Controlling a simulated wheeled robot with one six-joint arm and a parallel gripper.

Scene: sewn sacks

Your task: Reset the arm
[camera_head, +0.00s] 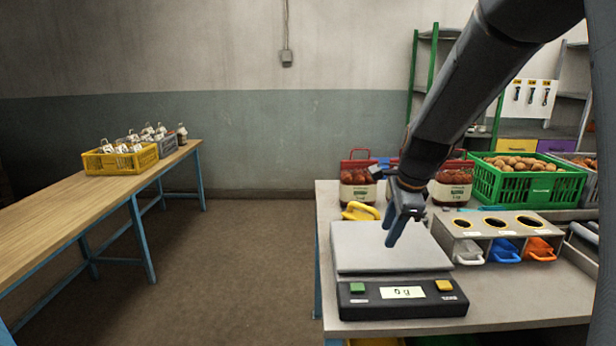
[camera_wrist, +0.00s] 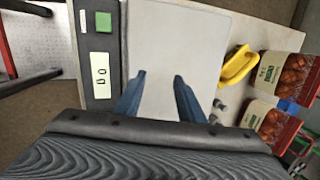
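My gripper (camera_head: 401,226) hangs above the weighing scale (camera_head: 358,258) on the right-hand table, at the end of my dark arm. In the wrist view my gripper (camera_wrist: 158,84) shows two blue fingers apart with nothing between them. Below them is the bare pale plate of the scale (camera_wrist: 150,40). The scale's display reads 0 g. Nothing lies on the plate.
Sacks with red handles (camera_head: 357,184) stand behind the scale, beside a yellow handled tool (camera_head: 360,211). Right are a holder with coloured scoops (camera_head: 500,222) and a green crate (camera_head: 528,182) of potatoes. A wooden table (camera_head: 90,205) at left bears a yellow crate (camera_head: 122,161).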

